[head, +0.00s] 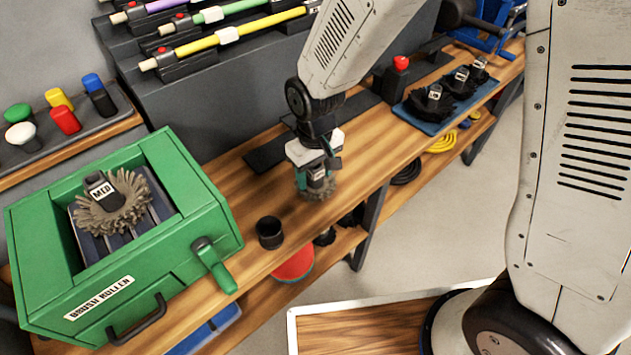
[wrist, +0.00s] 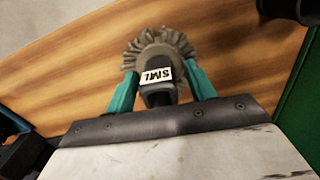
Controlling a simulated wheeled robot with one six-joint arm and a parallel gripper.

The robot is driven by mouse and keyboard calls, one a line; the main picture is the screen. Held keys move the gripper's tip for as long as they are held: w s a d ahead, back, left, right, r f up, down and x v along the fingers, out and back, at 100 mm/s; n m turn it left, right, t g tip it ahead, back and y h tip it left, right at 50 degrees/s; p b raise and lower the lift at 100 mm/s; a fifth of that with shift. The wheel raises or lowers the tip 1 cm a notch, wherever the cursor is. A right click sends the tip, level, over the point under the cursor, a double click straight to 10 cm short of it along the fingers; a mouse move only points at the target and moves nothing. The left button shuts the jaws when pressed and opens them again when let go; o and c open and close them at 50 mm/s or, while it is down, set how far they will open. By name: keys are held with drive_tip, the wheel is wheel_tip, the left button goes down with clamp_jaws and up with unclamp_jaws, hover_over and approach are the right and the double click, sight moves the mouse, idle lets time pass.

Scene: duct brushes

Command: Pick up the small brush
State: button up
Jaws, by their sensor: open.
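The small brush (wrist: 160,72) has a dark grip, a white SML label and a round fan of grey-brown bristles. In the wrist view its grip lies between the two teal fingers of my gripper (wrist: 160,84), which are open with one on each side. I cannot tell whether either finger touches it. In the head view the small brush (head: 320,186) is on the wooden bench, directly under my gripper (head: 318,168), which partly hides it.
A green Brush Roller box (head: 185,165) holding an MED brush (head: 113,202) stands at left. A black cup (head: 270,232) is nearby on the bench (head: 240,180). Dark brushes (head: 432,101) sit on a blue mat at right. Coloured rods (head: 230,35) are racked behind.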

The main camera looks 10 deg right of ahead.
clamp_jaws()
drive_tip(key=shift+r, duration=0.1)
